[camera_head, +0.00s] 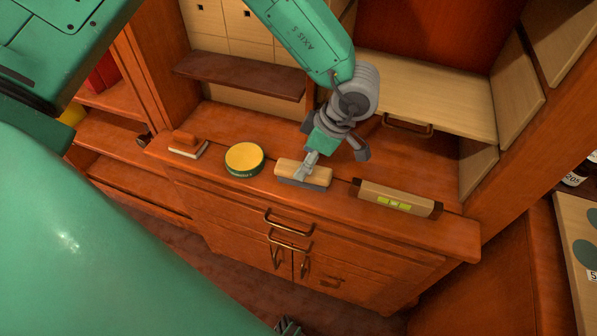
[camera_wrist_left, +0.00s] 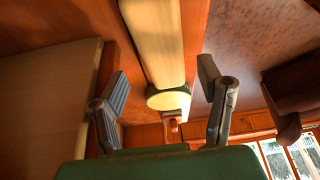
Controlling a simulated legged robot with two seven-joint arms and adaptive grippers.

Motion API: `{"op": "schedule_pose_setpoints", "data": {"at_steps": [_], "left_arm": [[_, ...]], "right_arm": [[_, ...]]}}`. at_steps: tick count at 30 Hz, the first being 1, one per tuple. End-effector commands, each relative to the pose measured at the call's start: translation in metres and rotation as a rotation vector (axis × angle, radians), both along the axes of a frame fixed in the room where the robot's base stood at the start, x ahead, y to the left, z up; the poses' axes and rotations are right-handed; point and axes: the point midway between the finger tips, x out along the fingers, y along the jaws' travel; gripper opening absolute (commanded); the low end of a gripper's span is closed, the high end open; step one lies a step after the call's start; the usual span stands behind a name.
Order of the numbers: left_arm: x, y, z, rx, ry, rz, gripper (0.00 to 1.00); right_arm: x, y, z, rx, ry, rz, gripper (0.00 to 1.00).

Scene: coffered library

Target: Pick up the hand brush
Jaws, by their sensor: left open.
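The hand brush (camera_head: 290,169) has a pale wooden block with a dark grey underside and lies on the cabinet top near its front edge. My left gripper (camera_head: 336,158) is just above its right part, with one finger in front of the brush in the head view and the other to the right. The fingers are spread and hold nothing. In the left wrist view, the pale wooden brush (camera_wrist_left: 157,40) shows large between the open fingers of my left gripper (camera_wrist_left: 163,88). I cannot tell whether a finger touches it.
A round yellow-topped green tin (camera_head: 244,158) is left of the brush. A wooden spirit level (camera_head: 390,197) is to the right. A small orange-brown block with a pale base (camera_head: 187,146) lies far left. A dark shelf (camera_head: 240,76) juts out behind the cabinet top (camera_head: 222,125).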

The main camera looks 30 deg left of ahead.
Motion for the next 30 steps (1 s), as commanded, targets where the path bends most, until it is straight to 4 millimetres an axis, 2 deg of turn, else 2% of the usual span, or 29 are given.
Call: {"op": "schedule_pose_setpoints", "data": {"at_steps": [9,18,20,21,23,24,30], "left_arm": [[-0.005,0.014,-0.042,0.007,0.004,0.001,0.63],[-0.005,0.022,-0.047,-0.002,0.001,0.001,0.63],[-0.005,0.021,-0.047,-0.001,0.002,0.001,0.45],[-0.005,0.020,-0.047,0.002,0.002,0.000,0.31],[-0.005,0.018,-0.046,0.003,0.001,0.001,0.10],[-0.005,0.017,-0.046,0.003,0.001,0.001,0.07],[-0.005,0.014,-0.045,0.007,0.001,0.001,0.07]], "right_arm": [[0.000,-0.001,-0.006,-0.002,0.000,-0.003,0.40],[0.000,-0.001,-0.006,-0.001,0.000,-0.002,0.40],[0.000,-0.001,-0.006,-0.001,0.000,-0.002,0.40],[0.000,-0.001,-0.006,-0.001,0.000,-0.001,0.40],[0.000,-0.001,-0.006,-0.001,0.000,-0.001,0.40],[0.000,-0.001,-0.006,-0.001,0.000,-0.001,0.40],[0.000,-0.001,-0.006,-0.001,0.000,-0.002,0.40]]}}
